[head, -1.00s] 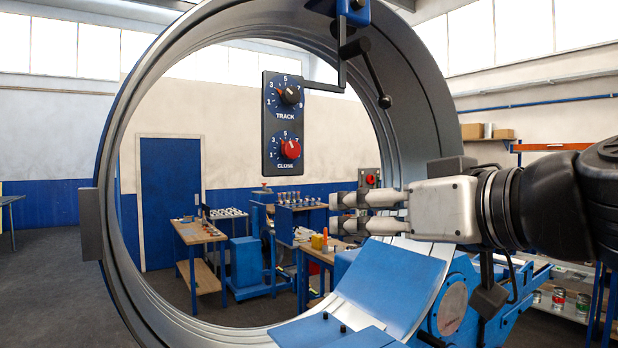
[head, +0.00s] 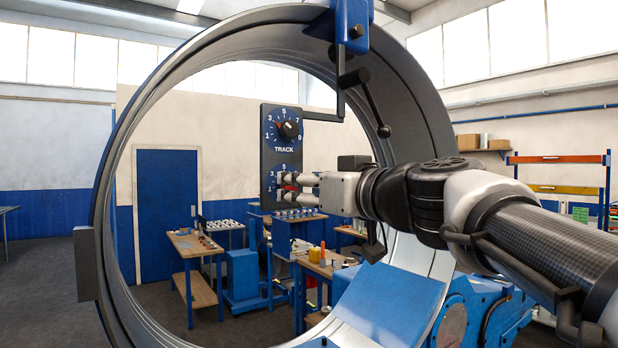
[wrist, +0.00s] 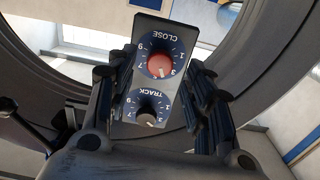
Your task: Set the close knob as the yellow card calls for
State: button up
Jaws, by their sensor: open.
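The dark control panel (head: 267,150) hangs inside the large metal ring and carries two dials. The red close knob (wrist: 160,65) is on the dial labelled CLOSE, which appears upside down in the wrist view; its pale mark seems to point near 5. My gripper (head: 286,187) is open in front of this dial, one finger on each side of the knob; contact cannot be told. In the head view the fingers mostly hide the knob. The black track knob (head: 290,130) is on the upper dial. I cannot make out a yellow card.
The metal ring (head: 107,200) surrounds the panel. A blue sloped plate (head: 390,302) lies low inside the ring. Workbenches (head: 195,245) stand behind.

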jog(key=shift+p+x, duration=0.3)
jog(key=shift+x, duration=1.35)
jog(key=c, duration=1)
